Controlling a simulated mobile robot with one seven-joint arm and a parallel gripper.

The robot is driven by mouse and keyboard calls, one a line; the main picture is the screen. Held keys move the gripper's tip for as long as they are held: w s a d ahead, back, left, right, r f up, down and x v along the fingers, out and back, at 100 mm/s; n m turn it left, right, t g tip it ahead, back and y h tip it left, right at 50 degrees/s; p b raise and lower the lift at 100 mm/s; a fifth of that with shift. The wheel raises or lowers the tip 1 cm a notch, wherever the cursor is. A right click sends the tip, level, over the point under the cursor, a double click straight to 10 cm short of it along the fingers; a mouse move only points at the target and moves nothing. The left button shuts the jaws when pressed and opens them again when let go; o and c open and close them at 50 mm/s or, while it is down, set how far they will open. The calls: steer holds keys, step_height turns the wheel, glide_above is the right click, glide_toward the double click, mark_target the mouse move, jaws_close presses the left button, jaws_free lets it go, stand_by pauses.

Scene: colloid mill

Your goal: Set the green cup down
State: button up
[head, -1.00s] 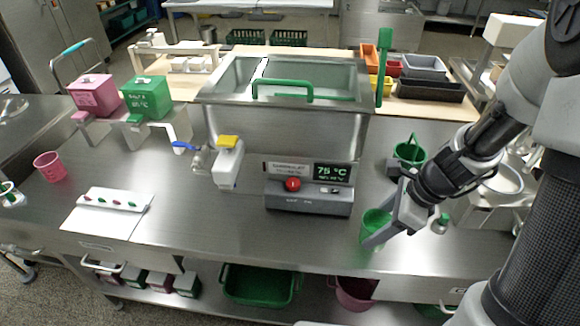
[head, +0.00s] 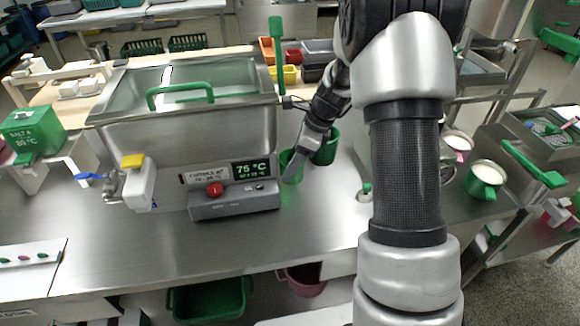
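The green cup (head: 287,163) is upright at the right of the mill's control box in the head view. My gripper (head: 297,166) reaches down to it from the upper right, with its fingers at the cup's wall. It looks shut on the cup, and part of the cup is hidden behind the fingers. The cup is over the steel counter (head: 300,215), low and close to the surface. I cannot tell whether its base touches.
A green bucket (head: 326,150) stands just behind and right of my gripper. The control box (head: 235,198) with a red knob is to the left, below the steel mill tank (head: 190,125). A green pot (head: 486,180) with white contents is at the right. The counter's front is clear.

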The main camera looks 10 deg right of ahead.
steer(key=shift+w, duration=1)
steer(key=shift+w+f, duration=0.15)
steer(key=shift+f, duration=0.1)
steer(key=shift+f+b, duration=0.45)
steer(key=shift+f, duration=1)
steer(key=shift+f, duration=0.15)
steer(key=o, duration=1.1)
